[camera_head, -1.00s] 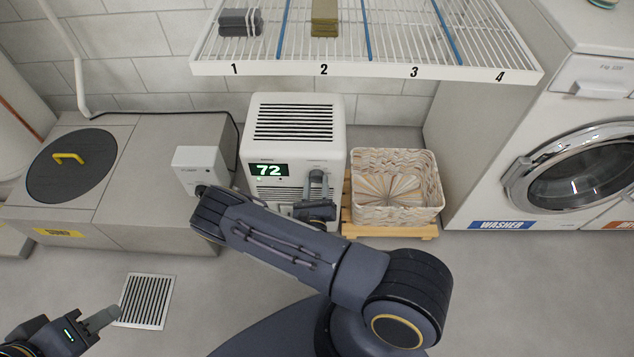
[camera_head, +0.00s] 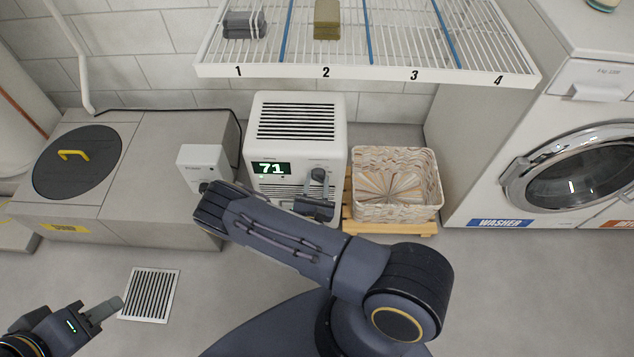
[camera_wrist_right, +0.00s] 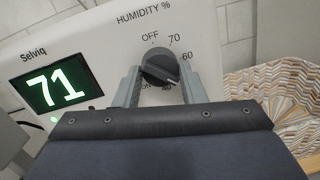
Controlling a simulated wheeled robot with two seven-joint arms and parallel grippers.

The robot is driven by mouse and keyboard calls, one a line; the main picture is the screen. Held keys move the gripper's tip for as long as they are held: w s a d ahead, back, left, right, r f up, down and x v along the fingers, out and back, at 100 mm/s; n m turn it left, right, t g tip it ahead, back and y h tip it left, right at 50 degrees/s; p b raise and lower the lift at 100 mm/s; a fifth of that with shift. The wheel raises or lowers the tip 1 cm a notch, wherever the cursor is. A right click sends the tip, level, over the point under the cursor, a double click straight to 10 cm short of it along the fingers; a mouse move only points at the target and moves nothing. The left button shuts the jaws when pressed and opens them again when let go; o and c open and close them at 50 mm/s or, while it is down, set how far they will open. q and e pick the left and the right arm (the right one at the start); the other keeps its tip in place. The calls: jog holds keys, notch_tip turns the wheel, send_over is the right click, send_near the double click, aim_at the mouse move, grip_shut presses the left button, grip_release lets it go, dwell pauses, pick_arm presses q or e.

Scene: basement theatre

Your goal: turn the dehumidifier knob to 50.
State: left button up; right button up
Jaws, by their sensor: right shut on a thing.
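The white dehumidifier (camera_head: 258,140) stands against the wall, with a green display (camera_head: 271,168) reading 71. In the right wrist view its dark round knob (camera_wrist_right: 160,66) sits under "HUMIDITY %". The knob's white mark points to the lower right, between the printed 60 and 40; the label between them is hidden by a finger. My right gripper (camera_wrist_right: 163,88) is shut on the knob, a finger on each side; it also shows in the head view (camera_head: 318,186). My left gripper (camera_head: 104,309) is low at the left, away from the dehumidifier; its finger gap is unclear.
A wicker basket (camera_head: 397,208) on a wooden stand is close to the dehumidifier's right. A small white box (camera_head: 204,165) and a grey cabinet (camera_head: 160,170) with a round lid are at its left. A wire shelf (camera_head: 366,73) overhangs behind. A washer (camera_head: 560,170) stands right.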

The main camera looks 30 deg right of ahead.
dwell(0.3)
jog(key=o, duration=1)
jog(key=shift+s+a, duration=0.1)
jog(key=p+v, duration=0.1)
jog(key=v, duration=0.6)
jog(key=shift+s+a, duration=0.15)
jog(key=shift+s, duration=0.1)
